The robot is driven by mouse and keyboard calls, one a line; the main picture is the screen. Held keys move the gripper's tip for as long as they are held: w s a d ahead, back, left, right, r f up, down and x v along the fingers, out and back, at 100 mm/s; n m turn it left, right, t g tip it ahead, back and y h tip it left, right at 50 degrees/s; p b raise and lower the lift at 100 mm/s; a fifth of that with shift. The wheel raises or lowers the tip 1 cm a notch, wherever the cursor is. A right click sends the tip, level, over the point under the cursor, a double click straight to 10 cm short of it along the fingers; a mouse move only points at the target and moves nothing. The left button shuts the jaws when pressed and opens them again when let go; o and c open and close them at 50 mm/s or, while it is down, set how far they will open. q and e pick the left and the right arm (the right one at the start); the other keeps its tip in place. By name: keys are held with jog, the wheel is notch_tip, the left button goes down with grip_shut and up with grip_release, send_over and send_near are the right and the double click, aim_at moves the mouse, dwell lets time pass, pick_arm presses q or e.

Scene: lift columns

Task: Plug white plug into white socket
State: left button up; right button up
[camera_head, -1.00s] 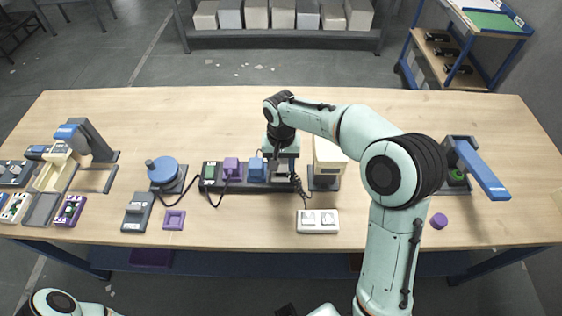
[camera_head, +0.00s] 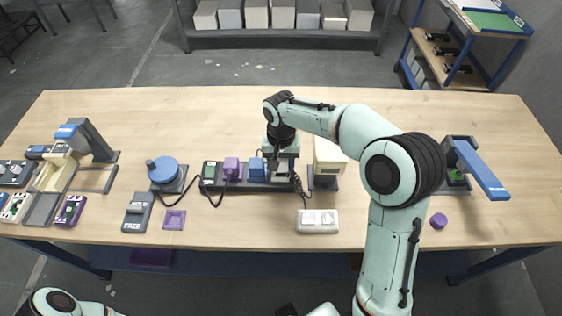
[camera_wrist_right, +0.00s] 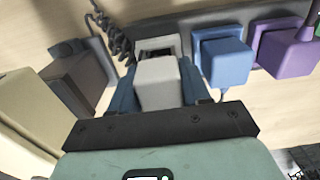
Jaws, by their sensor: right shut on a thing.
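The white plug (camera_wrist_right: 157,84) is a pale block held between the blue fingers of my right gripper (camera_wrist_right: 158,76). Just beyond it in the right wrist view is the white socket (camera_wrist_right: 157,43), a pale-framed housing with a dark opening. The plug overlaps its near edge, so I cannot tell how far in it sits. In the head view my right gripper (camera_head: 281,166) is over the right end of the dark socket strip (camera_head: 222,184), and the plug is mostly hidden. My left gripper is out of view; only part of the left arm shows at bottom left.
A blue plug (camera_wrist_right: 223,60) and a purple plug (camera_wrist_right: 285,52) stand beside the white socket. A beige box on a dark base (camera_head: 328,165) stands close to the right of my gripper. A white block (camera_head: 318,221) lies in front. The rear of the table is clear.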

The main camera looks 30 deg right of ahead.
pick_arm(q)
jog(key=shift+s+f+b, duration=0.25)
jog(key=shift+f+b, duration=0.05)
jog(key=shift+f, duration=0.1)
pick_arm(e)
jog(key=shift+f, duration=0.75)
dwell(0.4)
jog(key=o, duration=1)
jog(key=shift+o, duration=0.2)
jog(key=shift+s+d+f, duration=0.1)
jog(key=shift+s+f, duration=0.05)
jog(key=shift+f, duration=0.05)
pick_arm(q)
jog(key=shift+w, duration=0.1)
pick_arm(e)
jog(key=shift+r, duration=0.15)
